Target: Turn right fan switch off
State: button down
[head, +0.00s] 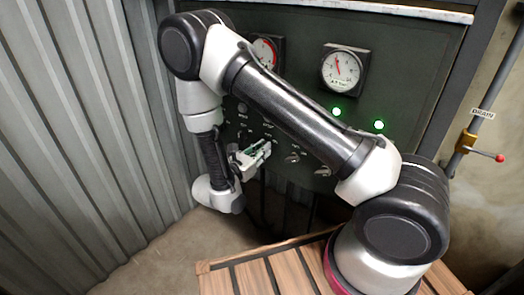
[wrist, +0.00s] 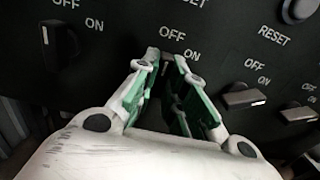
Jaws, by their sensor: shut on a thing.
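My gripper (wrist: 166,58) is shut on a dark switch knob (wrist: 165,69) on the panel, below its own OFF and ON labels. The fingers hide most of this knob, so I cannot tell which way it points. My gripper also shows in the head view (head: 256,154), against the panel's lower part. To its right are two more switch knobs, a nearer one (wrist: 243,96) and a farther one (wrist: 300,114). Both lie sideways with a white mark at the right end. Another knob (wrist: 58,46) on the left stands upright in the picture. No label naming a fan is readable.
The dark panel (head: 400,75) carries dials (head: 341,68) and two lit green lamps (head: 336,112) (head: 379,125). A round RESET button (wrist: 298,10) sits at the upper right. A corrugated wall (head: 75,110) stands left. A valve with a red-tipped handle (head: 482,150) is at the right.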

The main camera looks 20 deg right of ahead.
jog(key=c, duration=1.5)
grip_release()
jog(key=shift+d, duration=0.1)
jog(key=v, duration=1.2)
